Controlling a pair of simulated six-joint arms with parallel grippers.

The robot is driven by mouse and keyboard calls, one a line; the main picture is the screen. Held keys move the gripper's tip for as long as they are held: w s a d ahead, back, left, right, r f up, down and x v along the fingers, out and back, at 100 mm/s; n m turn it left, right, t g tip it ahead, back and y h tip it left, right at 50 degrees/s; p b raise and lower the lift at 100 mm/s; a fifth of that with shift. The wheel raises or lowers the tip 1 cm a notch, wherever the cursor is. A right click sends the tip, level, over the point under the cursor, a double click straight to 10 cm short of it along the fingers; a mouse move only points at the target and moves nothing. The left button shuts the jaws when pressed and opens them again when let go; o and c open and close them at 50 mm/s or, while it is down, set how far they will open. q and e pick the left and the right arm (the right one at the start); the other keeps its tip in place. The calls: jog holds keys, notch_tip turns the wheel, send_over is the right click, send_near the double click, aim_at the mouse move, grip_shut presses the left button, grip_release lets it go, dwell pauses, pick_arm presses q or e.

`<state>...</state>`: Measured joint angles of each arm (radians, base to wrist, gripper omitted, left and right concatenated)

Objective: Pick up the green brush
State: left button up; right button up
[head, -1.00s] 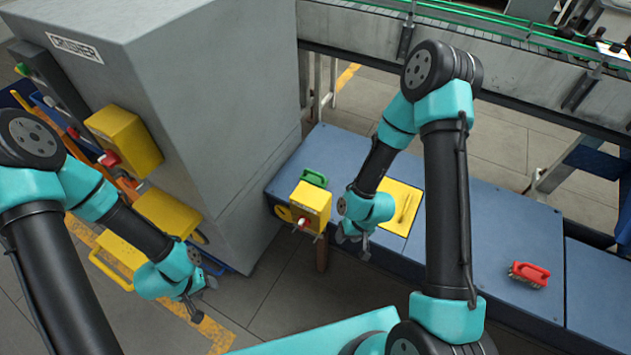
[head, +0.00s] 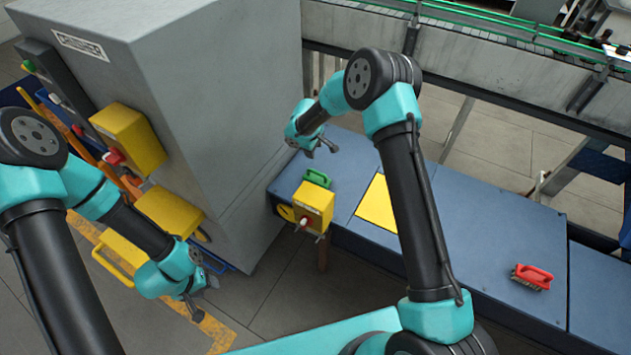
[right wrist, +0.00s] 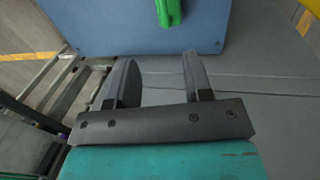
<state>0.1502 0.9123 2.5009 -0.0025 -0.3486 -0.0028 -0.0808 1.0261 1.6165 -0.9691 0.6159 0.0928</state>
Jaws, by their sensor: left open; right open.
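The green brush (head: 317,178) lies on the blue bench top, just behind a yellow switch box. It also shows at the top of the right wrist view (right wrist: 168,12), partly cut off by the frame edge. My right gripper (head: 322,150) is open and empty, above and behind the brush in the head view. Its two fingers (right wrist: 158,75) are spread apart in the right wrist view, and the brush is beyond them. My left gripper (head: 200,302) is open and empty at the lower left, away from the bench.
The yellow switch box (head: 313,205) with a red knob stands at the bench's front edge. A red brush (head: 532,277) lies far right on the blue bench (head: 470,240). A yellow plate (head: 377,205) is bare. A large grey cabinet (head: 225,100) stands close left; a conveyor (head: 500,45) runs behind.

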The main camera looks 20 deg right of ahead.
aim_at(317, 172)
jog(key=f, duration=0.4)
jog(key=w+d+f, duration=0.1)
jog(key=f, duration=0.7)
jog(key=shift+w+d, duration=0.3)
jog(key=shift+d, duration=0.05)
jog(key=shift+w+d+f, duration=0.1)
jog(key=shift+d+f, duration=0.05)
jog(key=shift+f, duration=1.15)
jog(key=shift+w+d+f, duration=0.1)
jog(key=shift+f, duration=1.2)
